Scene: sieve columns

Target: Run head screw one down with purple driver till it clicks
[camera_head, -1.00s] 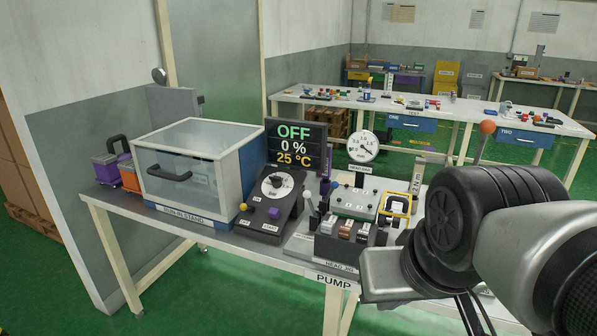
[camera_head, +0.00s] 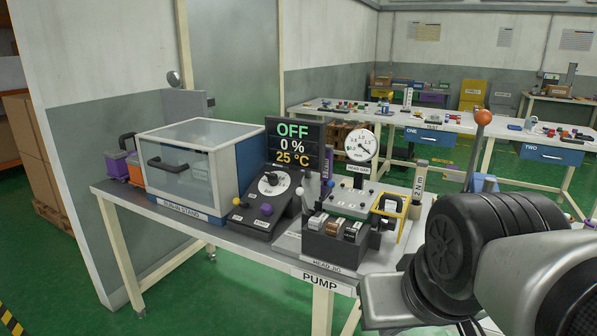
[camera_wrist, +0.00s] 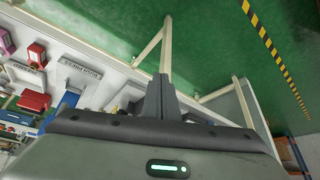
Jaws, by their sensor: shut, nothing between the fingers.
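The gripper's fingers do not show in the head view.
A round gauge (camera_head: 361,143) stands behind the head plate, with a yellow-framed fixture (camera_head: 394,212) at its right. A dial panel (camera_head: 270,203), an OFF display (camera_head: 295,143) and a clear-lidded burn-in stand (camera_head: 193,160) fill the bench's left. Green floor (camera_head: 215,300) is clear in front.

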